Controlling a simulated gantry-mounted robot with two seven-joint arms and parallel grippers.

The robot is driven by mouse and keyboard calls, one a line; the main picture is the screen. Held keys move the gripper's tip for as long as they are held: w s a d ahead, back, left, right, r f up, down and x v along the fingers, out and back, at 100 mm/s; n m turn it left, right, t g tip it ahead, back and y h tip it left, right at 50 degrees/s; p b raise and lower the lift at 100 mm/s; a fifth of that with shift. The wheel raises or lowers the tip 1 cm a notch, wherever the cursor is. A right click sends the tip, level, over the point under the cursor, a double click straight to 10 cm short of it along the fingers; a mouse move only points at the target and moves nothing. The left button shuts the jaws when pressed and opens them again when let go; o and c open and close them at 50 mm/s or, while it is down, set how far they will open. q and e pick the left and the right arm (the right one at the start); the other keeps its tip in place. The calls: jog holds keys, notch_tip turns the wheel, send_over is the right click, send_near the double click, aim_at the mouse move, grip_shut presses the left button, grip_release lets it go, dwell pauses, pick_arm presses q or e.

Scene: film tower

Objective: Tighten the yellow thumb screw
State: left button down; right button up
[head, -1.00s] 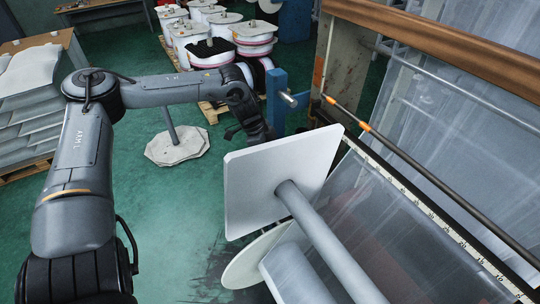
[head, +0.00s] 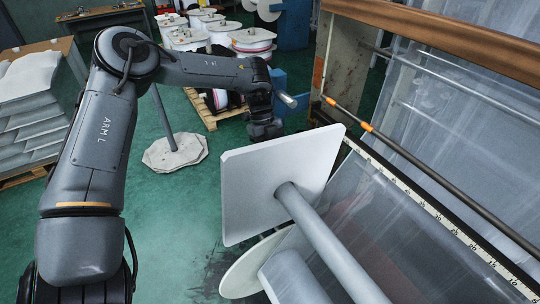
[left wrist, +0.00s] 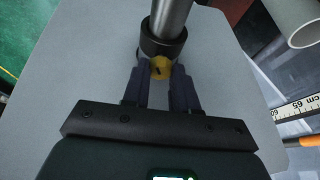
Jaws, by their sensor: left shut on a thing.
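The yellow thumb screw (left wrist: 161,68) shows in the left wrist view, on a dark collar (left wrist: 163,42) around a grey metal shaft (left wrist: 171,14). My left gripper (left wrist: 160,72) has its two dark fingers on either side of the screw and is shut on it. Behind it is a flat light-grey plate (left wrist: 70,90). In the head view my left gripper (head: 266,132) is by the top edge of the square white plate (head: 280,185), and its fingertips are hidden. The screw is hidden there. My right gripper is in neither view.
A pipe (head: 330,245) sticks out from the square plate towards the camera. A frame with a ruler strip (head: 420,199) and clear film (head: 385,225) lies to the right. White reels (head: 252,42) stand at the back.

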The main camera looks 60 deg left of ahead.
pick_arm(q)
jog(key=m, duration=0.2)
jog(key=m+g, duration=0.1)
jog(key=m+g+p, duration=0.1)
jog(key=m, duration=0.1)
jog(key=shift+w+r+m+y, duration=0.1)
jog(key=shift+w+m+y, duration=0.2)
jog(key=shift+y, duration=0.1)
jog(key=shift+d+m+g+p, duration=0.1)
jog(key=shift+m+g+p, duration=0.3)
jog(key=shift+m, duration=0.5)
jog(key=m+p, duration=0.2)
jog(key=p, duration=0.1)
jog(key=m+g+y+p, duration=0.1)
jog(key=m+p, duration=0.2)
jog(key=p, duration=0.1)
jog(key=shift+w+d+r+y, duration=0.15)
jog(key=shift+d+r+y, duration=0.05)
jog(key=shift+y, duration=0.1)
jog(key=shift+f+m+p, duration=0.15)
jog(key=shift+m+p, duration=0.45)
jog(key=shift+p, duration=0.2)
jog(key=shift+f+m+g+y+p, duration=0.1)
jog(key=shift+m+g+y+p, duration=0.2)
jog(key=shift+m+y, duration=0.15)
jog(key=shift+m, duration=0.25)
jog(key=c, duration=0.9)
grip_release()
jog(key=shift+o, duration=0.2)
